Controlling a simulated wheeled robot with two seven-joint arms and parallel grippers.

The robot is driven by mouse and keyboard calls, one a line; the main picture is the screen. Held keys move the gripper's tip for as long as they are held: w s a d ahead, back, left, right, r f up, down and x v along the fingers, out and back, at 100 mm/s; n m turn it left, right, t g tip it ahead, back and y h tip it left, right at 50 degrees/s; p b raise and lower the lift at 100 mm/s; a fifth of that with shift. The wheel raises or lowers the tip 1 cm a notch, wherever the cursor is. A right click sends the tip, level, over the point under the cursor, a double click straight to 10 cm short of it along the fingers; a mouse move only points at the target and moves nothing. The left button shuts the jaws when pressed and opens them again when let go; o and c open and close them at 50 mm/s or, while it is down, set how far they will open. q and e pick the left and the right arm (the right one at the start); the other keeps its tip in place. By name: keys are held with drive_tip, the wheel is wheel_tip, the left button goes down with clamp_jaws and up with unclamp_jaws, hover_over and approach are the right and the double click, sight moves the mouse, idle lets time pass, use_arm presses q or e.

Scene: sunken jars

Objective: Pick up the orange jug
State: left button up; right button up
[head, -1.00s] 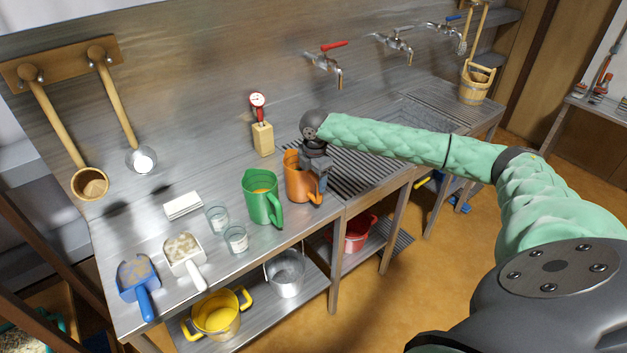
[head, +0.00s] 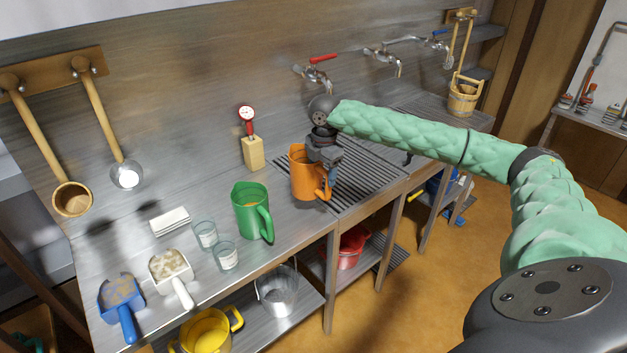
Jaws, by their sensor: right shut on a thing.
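The orange jug (head: 304,178) is upright at the drain-grate end of the steel counter, to the right of the green jug (head: 249,212). My right gripper (head: 322,178) is shut on the orange jug at its right side, by the handle. The jug appears slightly above the counter, with a shadow near its base. The fingertips are partly hidden against the jug. My left gripper is not in view.
Two glasses (head: 226,256), a white scoop (head: 171,271) and a blue scoop (head: 121,299) stand left of the green jug. A dial thermometer in a wooden block (head: 253,153) is behind. Taps (head: 316,76) project from the wall above the ribbed drain (head: 360,178).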

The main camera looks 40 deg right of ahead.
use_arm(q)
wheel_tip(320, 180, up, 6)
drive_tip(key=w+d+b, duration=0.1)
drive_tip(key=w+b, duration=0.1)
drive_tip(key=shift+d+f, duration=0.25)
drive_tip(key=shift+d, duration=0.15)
use_arm(e)
drive_tip(key=s+d+r, duration=0.3)
drive_tip(key=d+r, duration=0.1)
drive_tip(key=d, duration=0.1)
drive_tip(key=shift+d, duration=0.35)
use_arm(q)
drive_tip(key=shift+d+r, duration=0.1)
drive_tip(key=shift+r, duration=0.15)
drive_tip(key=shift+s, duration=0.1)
